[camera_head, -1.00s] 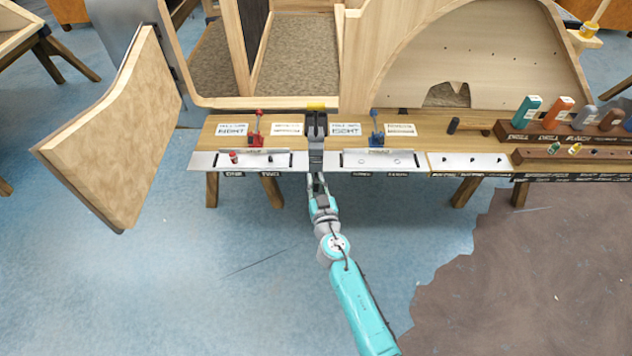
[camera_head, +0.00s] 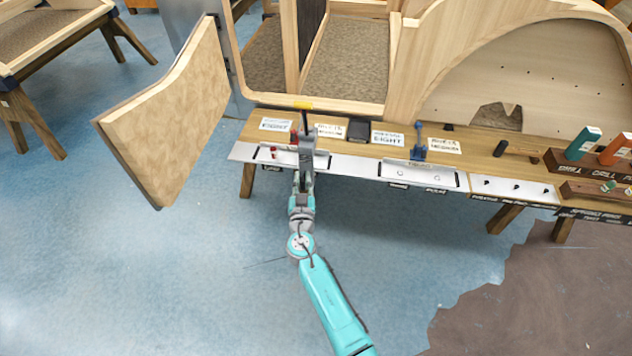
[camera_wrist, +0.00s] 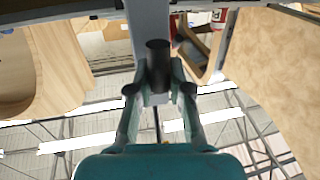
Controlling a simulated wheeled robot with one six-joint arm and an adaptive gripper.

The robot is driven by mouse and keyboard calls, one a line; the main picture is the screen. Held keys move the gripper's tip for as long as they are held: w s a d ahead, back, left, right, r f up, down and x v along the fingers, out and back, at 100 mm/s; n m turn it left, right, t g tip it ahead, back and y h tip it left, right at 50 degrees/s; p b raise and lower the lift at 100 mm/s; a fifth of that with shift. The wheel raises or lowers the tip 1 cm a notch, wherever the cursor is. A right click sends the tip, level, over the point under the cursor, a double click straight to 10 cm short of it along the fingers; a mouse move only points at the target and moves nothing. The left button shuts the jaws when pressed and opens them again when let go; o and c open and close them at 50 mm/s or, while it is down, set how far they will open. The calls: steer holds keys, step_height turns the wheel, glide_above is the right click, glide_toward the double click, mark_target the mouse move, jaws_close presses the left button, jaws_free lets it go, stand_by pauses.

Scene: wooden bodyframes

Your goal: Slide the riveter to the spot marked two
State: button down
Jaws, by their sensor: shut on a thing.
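The riveter (camera_head: 308,145) is a tall grey and dark tool with a yellow tip (camera_head: 303,105). It stands at the left metal plate of the bench, in front of the red-handled clamp, partly covering it. My gripper (camera_head: 303,178) reaches up from the front and is shut on the riveter's lower part. In the wrist view my gripper's fingers (camera_wrist: 158,88) close around it, with a dark round part (camera_wrist: 157,55) and a pale grey body above. Small dark labels run along the bench's front edge, one at the left (camera_head: 268,168); I cannot read their marks. My gripper hides part of this edge.
A blue clamp (camera_head: 418,142) and a black block (camera_head: 358,130) stand to the right, with a second metal plate (camera_head: 400,172). A wooden panel (camera_head: 170,120) hangs open at the left. The floor in front is clear.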

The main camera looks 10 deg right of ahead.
steer(key=shift+a, duration=0.15)
steer(key=shift+f, duration=0.1)
steer(key=c, duration=1.1)
jaws_free()
steer(key=shift+o, duration=0.2)
steer(key=s+a, duration=0.1)
steer(key=s, duration=1)
steer(key=shift+s+a, duration=0.2)
steer(key=shift+s, duration=0.2)
